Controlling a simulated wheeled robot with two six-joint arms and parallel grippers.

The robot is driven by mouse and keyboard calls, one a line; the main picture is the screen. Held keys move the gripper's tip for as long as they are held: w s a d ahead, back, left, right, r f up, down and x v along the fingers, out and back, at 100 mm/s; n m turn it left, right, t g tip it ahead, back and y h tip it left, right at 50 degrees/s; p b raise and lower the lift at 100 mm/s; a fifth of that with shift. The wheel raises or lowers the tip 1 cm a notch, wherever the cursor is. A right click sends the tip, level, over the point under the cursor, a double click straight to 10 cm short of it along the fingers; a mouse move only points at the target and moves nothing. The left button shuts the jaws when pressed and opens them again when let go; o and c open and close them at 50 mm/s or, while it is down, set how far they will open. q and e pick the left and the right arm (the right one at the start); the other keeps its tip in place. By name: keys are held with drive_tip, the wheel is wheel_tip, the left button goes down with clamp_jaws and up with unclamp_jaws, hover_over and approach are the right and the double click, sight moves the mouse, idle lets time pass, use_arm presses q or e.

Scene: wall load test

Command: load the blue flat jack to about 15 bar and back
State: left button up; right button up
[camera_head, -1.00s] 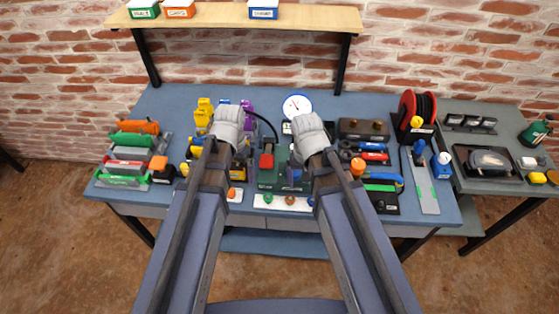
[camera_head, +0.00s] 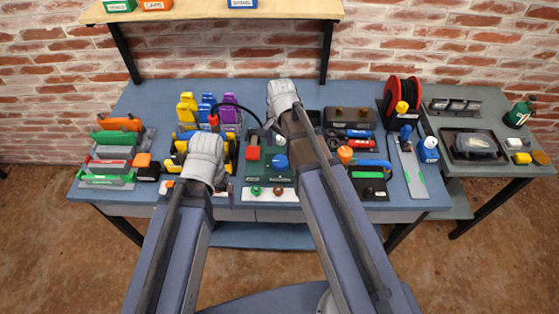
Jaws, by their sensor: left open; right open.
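A blue upright piece (camera_head: 208,101), which looks like the blue flat jack, stands between a yellow one (camera_head: 187,104) and a purple one (camera_head: 229,109) at the back left of the bench. A black hose (camera_head: 243,105) arches from a red-ended fitting (camera_head: 213,119) in front of the blue piece towards a green pump board (camera_head: 266,178). The board carries a red block (camera_head: 253,152) and a blue knob (camera_head: 281,162). My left gripper (camera_head: 206,150) is open, in front of the colored pieces. My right gripper (camera_head: 283,93) is open, behind the board. Both fingertips are hard to see. The pressure gauge is hidden.
Colored bars in a rack (camera_head: 108,160) stand at the left. A red cable reel (camera_head: 402,92), a blue-capped bottle (camera_head: 429,149) and tools stand at the right. A shelf (camera_head: 290,11) overhangs the back. The bench front (camera_head: 300,214) is low and clear.

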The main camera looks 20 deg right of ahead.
sight(280, 161)
wheel_tip(280, 161, down, 6)
drive_tip(key=b, duration=0.5)
drive_tip(key=shift+f+b, duration=0.2)
drive_tip(key=shift+b, duration=0.1)
drive_tip(key=c, duration=1.4)
